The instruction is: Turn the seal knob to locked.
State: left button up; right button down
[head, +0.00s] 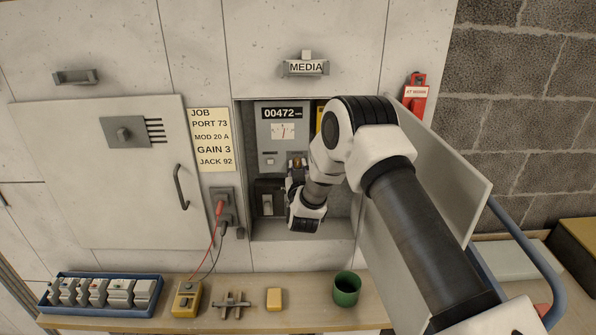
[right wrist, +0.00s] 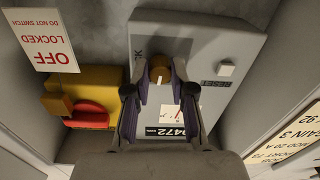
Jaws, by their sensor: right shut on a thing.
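The seal knob (right wrist: 160,72) is a small brass-brown knob on the front of the grey meter (right wrist: 205,45). In the right wrist view, which is upside down, my right gripper (right wrist: 160,78) has its two fingers closed on either side of the knob. A partly hidden label ending in K shows beside it, so I cannot read the knob's setting. In the head view the meter (head: 281,125) reads 00472 inside the open cabinet, and my right gripper (head: 297,165) reaches in at its lower right. My left gripper is not in view.
A yellow box (right wrist: 115,78) with a red part and an OFF LOCKED tag (right wrist: 42,40) sit beside the meter. The open cabinet door (head: 455,165) stands right of my arm. A green cup (head: 346,290), blue tray (head: 100,309) and yellow tester (head: 186,299) stand on the shelf below.

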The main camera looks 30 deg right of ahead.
jog(key=m+b, duration=0.7)
jog(key=b, duration=0.2)
jog(key=m+b, duration=0.7)
jog(key=b, duration=0.1)
jog(key=shift+w+a+f+m+b, duration=0.1)
jog(key=shift+f+m+b, duration=0.05)
jog(key=shift+m+b, duration=0.25)
jog(key=shift+r+m+h+b, duration=0.2)
jog(key=shift+m+h+b, duration=0.2)
jog(key=shift+m+b, duration=0.8)
jog(key=c, duration=1)
grip_release()
jog(key=v, duration=1.2)
